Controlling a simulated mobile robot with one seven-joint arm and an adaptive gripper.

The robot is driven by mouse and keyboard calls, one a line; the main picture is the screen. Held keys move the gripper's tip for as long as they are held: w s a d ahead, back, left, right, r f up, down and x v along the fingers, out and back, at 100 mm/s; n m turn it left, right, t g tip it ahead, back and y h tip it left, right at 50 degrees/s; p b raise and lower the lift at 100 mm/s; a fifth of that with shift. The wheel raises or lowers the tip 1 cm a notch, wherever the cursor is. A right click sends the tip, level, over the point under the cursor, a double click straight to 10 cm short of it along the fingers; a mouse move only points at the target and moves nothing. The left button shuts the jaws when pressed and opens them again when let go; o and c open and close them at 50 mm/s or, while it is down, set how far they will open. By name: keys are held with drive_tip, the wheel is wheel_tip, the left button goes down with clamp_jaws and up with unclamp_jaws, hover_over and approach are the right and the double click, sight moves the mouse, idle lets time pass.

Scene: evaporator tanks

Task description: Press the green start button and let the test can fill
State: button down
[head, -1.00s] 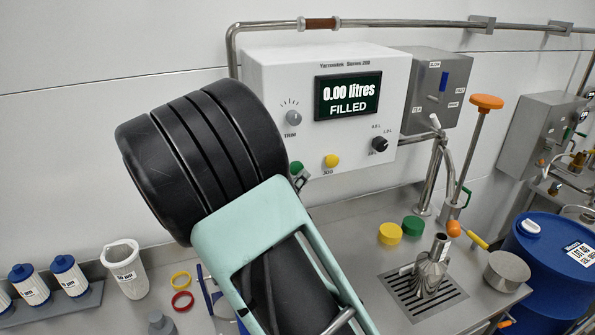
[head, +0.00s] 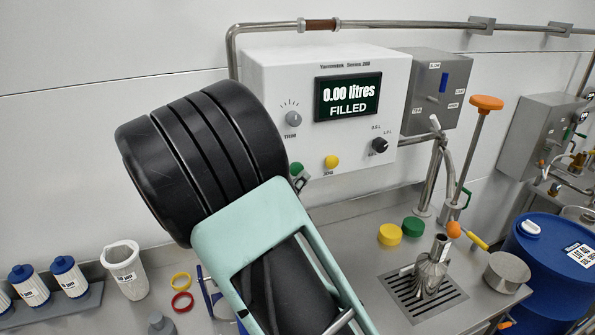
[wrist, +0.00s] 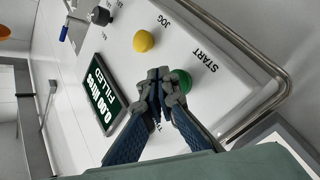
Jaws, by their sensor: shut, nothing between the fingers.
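The green start button (wrist: 181,80) is on the white control box, beside the START label in the wrist view. In the head view a bit of the green button (head: 297,168) shows past my arm. My gripper (wrist: 166,88) is shut and empty, its fingertips right at the button's edge and partly over it; I cannot tell whether they touch. The display (head: 347,96) reads 0.00 litres FILLED.
A yellow JOG button (head: 331,161) and a black selector knob (head: 380,145) sit on the same box (head: 270,75). Yellow (head: 390,235) and green (head: 413,226) caps lie on the bench. A steel pot (head: 507,272) and a blue drum (head: 545,250) stand at the right.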

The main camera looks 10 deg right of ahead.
drive_tip(key=shift+w+f+b, duration=0.1)
drive_tip(key=shift+w+b, duration=0.15)
drive_tip(key=shift+b, duration=0.2)
drive_tip(key=shift+w+a, duration=0.1)
drive_tip(key=shift+w, duration=0.1)
drive_tip(key=shift+w+a+b, duration=0.1)
drive_tip(key=shift+w+b, duration=0.45)
drive_tip(key=shift+b, duration=0.05)
idle(0.7)
drive_tip(key=shift+s, duration=0.1)
drive_tip(key=shift+s+d+b, duration=0.2)
drive_tip(key=shift+s+b, duration=0.35)
drive_tip(key=shift+s, duration=0.3)
drive_tip(key=shift+s+d+b, duration=0.25)
drive_tip(key=shift+s+b, duration=0.3)
drive_tip(key=shift+s, duration=0.7)
drive_tip(key=shift+s+d+b, duration=0.25)
drive_tip(key=shift+s+b, duration=0.25)
drive_tip(key=shift+s, duration=0.75)
